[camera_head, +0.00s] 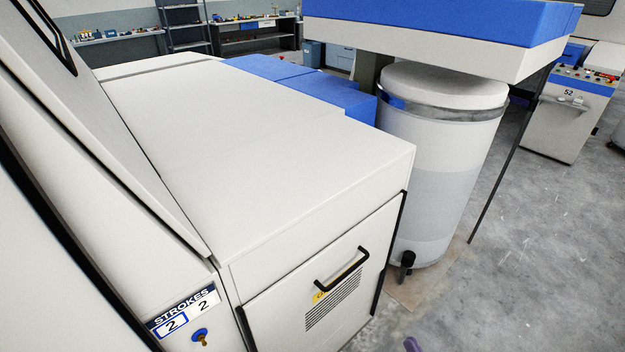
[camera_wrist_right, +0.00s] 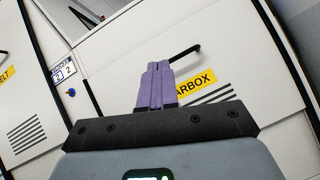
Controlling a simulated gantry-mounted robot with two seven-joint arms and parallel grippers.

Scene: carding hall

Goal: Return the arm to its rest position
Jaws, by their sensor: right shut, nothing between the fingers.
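My right gripper (camera_wrist_right: 158,67) shows in the right wrist view. Its two purple fingers are pressed together, with nothing between them. In the head view only a small purple piece of the right gripper (camera_head: 412,344) shows at the bottom edge, right of the white machine cabinet (camera_head: 310,180). In the wrist view the fingers point toward the cabinet's front, overlapping a yellow label (camera_wrist_right: 195,88) ending in "ARBOX" and standing below a black handle (camera_wrist_right: 186,51). The distance to the cabinet cannot be told. My left gripper is not in view.
A round white can (camera_head: 435,160) stands right of the cabinet, under a blue and white overhang (camera_head: 440,40). A thin dark post (camera_head: 510,155) stands beside it. A control console (camera_head: 568,115) is at the far right. Grey floor (camera_head: 535,250) is clear at right.

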